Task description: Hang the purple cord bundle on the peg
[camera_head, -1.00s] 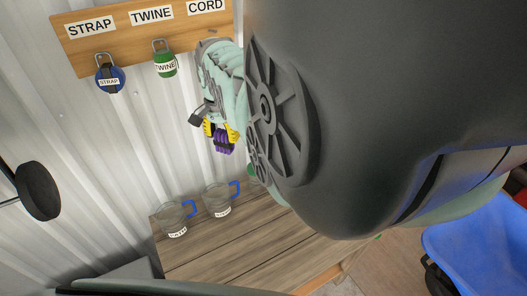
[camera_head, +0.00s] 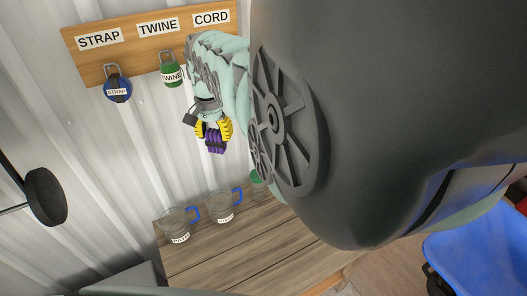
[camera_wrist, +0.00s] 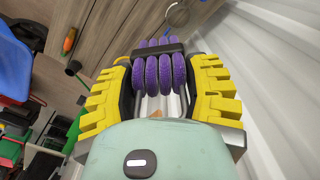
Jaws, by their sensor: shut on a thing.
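The purple cord bundle (camera_head: 215,141) is held below the wooden peg board (camera_head: 150,42). My gripper (camera_head: 214,128) has yellow fingers on both sides of the bundle and is shut on it. In the wrist view the purple cord bundle (camera_wrist: 158,72) shows several coils under a dark band, between the yellow fingers of my gripper (camera_wrist: 160,90). The board carries the labels STRAP, TWINE and CORD (camera_head: 211,18). My arm covers the area under the CORD label, so a peg there is hidden.
A blue strap bundle (camera_head: 117,89) and a green twine bundle (camera_head: 171,73) hang from the board. Glass mugs with blue handles (camera_head: 221,207) stand on the wooden bench (camera_head: 230,245) below. A dark round object (camera_head: 46,196) is at the left. A blue seat (camera_head: 480,250) is at the right.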

